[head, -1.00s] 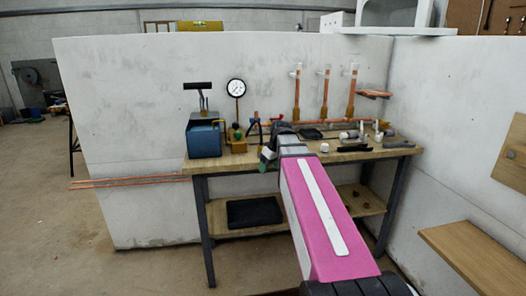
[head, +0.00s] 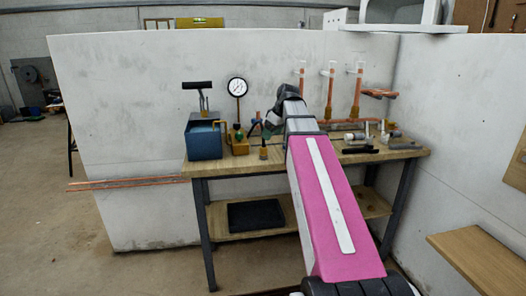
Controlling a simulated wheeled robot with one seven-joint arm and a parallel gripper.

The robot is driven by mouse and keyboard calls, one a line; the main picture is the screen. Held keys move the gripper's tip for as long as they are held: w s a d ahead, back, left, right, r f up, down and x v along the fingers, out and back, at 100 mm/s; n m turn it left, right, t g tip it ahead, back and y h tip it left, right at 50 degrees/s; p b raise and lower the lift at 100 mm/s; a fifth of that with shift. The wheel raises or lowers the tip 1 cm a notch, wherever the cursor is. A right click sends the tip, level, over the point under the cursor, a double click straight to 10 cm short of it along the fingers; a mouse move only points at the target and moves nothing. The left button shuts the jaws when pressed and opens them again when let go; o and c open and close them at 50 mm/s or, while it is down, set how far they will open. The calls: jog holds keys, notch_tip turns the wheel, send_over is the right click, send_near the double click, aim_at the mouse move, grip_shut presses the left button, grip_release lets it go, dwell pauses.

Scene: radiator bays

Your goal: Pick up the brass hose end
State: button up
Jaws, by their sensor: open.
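A small upright piece with a brass-coloured lower part (head: 263,153) stands near the bench's front edge, right of the pressure gauge; it looks like the brass hose end, but it is too small to be sure. My gripper (head: 268,128) is up and slightly right of it in the picture, apart from it and empty as far as I can see. Its jaws are open, though small and partly hidden by my wrist. My pink arm hides part of the bench to the right.
A blue pump box (head: 204,140) and a round gauge (head: 237,88) on a brass base stand to the left. Copper pipes (head: 331,90) rise at the back wall. Black tools and fittings (head: 360,149) lie to the right on the wooden bench (head: 228,163).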

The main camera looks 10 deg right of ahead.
aim_at(264, 147)
jog(key=x, duration=0.5)
jog(key=shift+f, duration=0.15)
jog(key=shift+w+a+r+x, duration=0.1)
jog(key=shift+w+x, duration=0.05)
jog(key=shift+x, duration=0.75)
jog(key=shift+w+a+r+x, duration=0.1)
jog(key=shift+w+x, duration=0.05)
jog(key=shift+x, duration=0.75)
jog(key=shift+w+a+x, duration=0.15)
jog(key=shift+x, duration=0.8)
jog(key=shift+s+r, duration=0.1)
jog(key=c, duration=0.9)
